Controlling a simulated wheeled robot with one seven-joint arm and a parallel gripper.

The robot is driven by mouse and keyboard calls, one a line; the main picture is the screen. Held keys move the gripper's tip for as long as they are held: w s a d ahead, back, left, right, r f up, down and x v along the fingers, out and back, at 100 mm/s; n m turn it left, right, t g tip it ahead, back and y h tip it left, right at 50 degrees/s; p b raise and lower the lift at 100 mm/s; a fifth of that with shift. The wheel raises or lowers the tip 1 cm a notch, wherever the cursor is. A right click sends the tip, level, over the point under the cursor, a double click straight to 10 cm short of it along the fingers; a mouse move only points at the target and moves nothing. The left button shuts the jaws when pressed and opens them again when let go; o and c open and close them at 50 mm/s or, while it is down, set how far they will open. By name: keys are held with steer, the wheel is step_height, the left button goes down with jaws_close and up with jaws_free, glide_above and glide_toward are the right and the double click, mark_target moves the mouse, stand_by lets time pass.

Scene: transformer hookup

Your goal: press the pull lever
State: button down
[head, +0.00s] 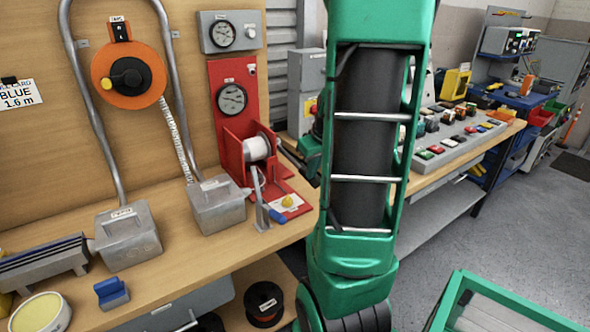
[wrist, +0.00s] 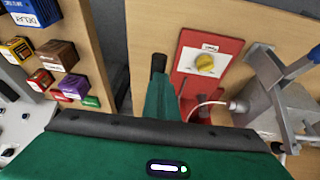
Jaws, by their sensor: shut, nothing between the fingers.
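The lever with a blue grip (head: 275,213) stands on a grey metal post at the front edge of the wooden bench, beside the red spool station. I take it to be the pull lever; no readable label confirms this. In the wrist view the blue grip (wrist: 303,63) is at the right edge, with its grey metal bracket below. My gripper (wrist: 158,64) is shut and empty, its dark tip pointing up the picture. It is left of the red base and apart from the lever. In the head view my arm covers much of the middle.
The red station (head: 237,157) holds a white wire spool (head: 257,148). A yellow knob (wrist: 205,62) sits on a white plate on its base, between my gripper and the lever. Colored blocks (wrist: 55,55) fill another bench at left. Open floor (head: 520,215) lies at right.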

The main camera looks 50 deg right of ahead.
steer(key=shift+s+a+f, duration=0.15)
steer(key=shift+s+f, duration=0.15)
steer(key=shift+f, duration=0.2)
steer(key=v, duration=1.4)
steer(key=shift+s+a+f, duration=0.15)
steer(key=shift+s+a, duration=0.1)
steer(key=shift+s, duration=0.1)
stand_by(0.5)
